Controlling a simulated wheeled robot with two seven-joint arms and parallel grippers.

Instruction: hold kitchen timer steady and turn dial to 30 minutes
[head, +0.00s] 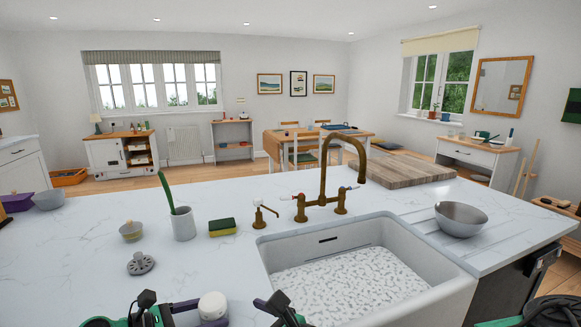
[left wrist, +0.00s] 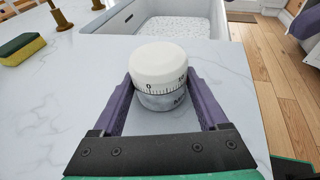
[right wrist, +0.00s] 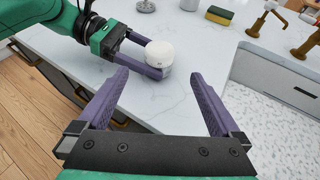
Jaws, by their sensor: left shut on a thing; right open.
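The kitchen timer (left wrist: 158,75) is a small round body with a white domed dial on top and a numbered scale around its side. A "0" and a "10" show on the scale in the left wrist view. It stands upright on the marble counter. My left gripper (left wrist: 160,100) is shut on the timer, one purple finger on each side; it also shows at the bottom of the head view (head: 205,312). In the right wrist view the timer (right wrist: 160,54) is beyond my right gripper (right wrist: 160,82), which is open, empty and apart from it.
A white sink (head: 345,265) with a brass tap (head: 330,190) lies to the right of the timer. A sponge (head: 222,227), a white pot with a green-handled tool (head: 183,223) and a sink strainer (head: 140,263) stand behind it. A metal bowl (head: 461,218) sits on the drainer.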

